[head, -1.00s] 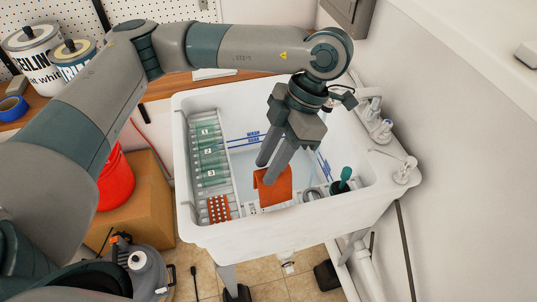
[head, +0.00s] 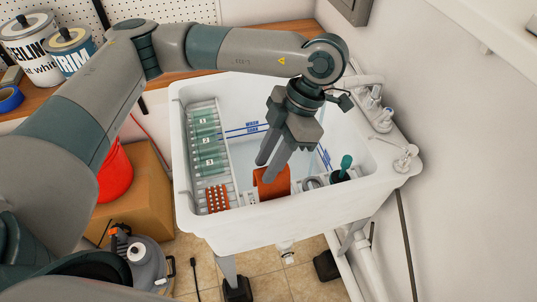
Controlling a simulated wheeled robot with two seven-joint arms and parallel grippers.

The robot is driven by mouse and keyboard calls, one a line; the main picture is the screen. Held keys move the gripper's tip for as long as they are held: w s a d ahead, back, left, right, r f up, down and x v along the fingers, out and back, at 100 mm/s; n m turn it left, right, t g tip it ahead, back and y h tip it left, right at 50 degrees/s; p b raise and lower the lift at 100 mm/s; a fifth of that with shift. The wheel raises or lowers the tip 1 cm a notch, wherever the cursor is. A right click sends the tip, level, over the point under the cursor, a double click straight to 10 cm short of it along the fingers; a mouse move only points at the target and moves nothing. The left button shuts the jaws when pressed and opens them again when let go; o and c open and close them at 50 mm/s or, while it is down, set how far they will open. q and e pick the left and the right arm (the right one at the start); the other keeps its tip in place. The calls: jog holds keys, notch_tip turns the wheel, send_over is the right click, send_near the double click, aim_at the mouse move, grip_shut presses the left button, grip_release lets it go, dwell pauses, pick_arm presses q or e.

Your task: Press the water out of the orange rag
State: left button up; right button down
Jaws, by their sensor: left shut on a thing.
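The orange rag (head: 272,184) hangs inside the white sink (head: 330,211) near its front wall. My left gripper (head: 268,172) reaches down over the sink from above and is shut on the rag's upper part. Part of the rag is hidden by the fingers. At the left side of the sink is a rack of numbered grey-green rollers (head: 206,143), with an orange studded piece (head: 218,198) at its near end. My right gripper is not in the head view.
A dark green tool (head: 344,168) and a grey ring (head: 313,183) sit at the sink's front right. Taps (head: 383,119) stand on the right ledge. A red bucket (head: 115,173), paint cans and a cardboard box are at the left.

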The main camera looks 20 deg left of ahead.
pick_arm(q)
jog(key=shift+f, duration=0.9)
jog(key=shift+f+b, duration=0.35)
jog(key=shift+f, duration=0.3)
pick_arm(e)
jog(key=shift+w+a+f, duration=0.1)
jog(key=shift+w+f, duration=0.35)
pick_arm(q)
jog(key=shift+f+b, duration=0.3)
jog(key=shift+b, duration=0.1)
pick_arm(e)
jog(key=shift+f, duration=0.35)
